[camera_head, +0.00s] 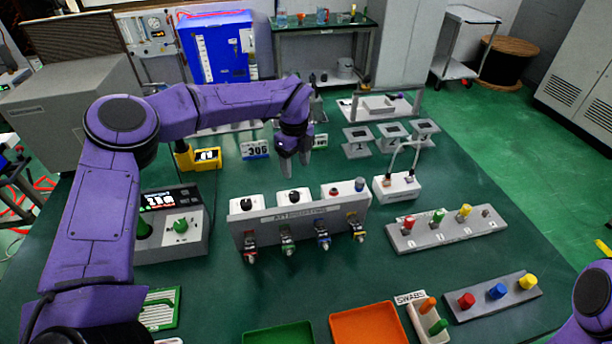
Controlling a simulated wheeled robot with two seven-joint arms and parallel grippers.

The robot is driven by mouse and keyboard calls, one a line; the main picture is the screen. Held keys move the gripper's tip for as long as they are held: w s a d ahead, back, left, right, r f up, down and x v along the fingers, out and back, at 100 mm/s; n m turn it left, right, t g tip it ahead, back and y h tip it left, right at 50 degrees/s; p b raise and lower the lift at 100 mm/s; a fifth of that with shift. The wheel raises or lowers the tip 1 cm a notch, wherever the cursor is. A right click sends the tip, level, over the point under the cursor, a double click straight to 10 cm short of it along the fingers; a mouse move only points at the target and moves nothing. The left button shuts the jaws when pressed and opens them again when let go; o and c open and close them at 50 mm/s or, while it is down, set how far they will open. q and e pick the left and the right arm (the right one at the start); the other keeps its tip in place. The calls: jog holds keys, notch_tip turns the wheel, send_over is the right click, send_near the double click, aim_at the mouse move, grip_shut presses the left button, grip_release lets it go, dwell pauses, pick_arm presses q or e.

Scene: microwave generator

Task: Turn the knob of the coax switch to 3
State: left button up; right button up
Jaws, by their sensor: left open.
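My left gripper (295,170) hangs fingers down over the middle of the bench. Its fingers are apart and nothing shows between them. Below it stands a grey panel unit (300,222) with white tops and a front label too small to read surely. A black knob (294,197) on one white top lies just below the fingertips in the picture; I see no contact. Another black knob (247,204) is to its left. No marking tells me which part is the coax switch, and no number 3 or knob setting is readable. My right gripper is out of view.
A grey console (195,241) with a green knob stands left of the panel. A white box (396,190) with posts is to its right. Peg strips, an orange tray (369,326) and a green tray (279,335) lie nearer. Bare green bench lies between.

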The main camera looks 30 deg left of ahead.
pick_arm(q)
jog(key=p, duration=0.2)
send_over(294, 194)
jog(key=s, duration=0.1)
notch_tip(294, 194, down, 6)
jog(key=shift+s+a+r, duration=0.1)
jog(key=shift+s+r, duration=0.05)
jog(key=shift+r, duration=0.1)
jog(key=f, duration=0.1)
jog(key=w+f, duration=0.1)
jog(key=f, duration=0.1)
jog(key=w+f, duration=0.1)
jog(key=shift+f+p, duration=0.25)
jog(key=shift+p, duration=0.15)
jog(key=shift+s+r, duration=0.25)
jog(key=shift+s, duration=0.2)
jog(key=c, duration=1)
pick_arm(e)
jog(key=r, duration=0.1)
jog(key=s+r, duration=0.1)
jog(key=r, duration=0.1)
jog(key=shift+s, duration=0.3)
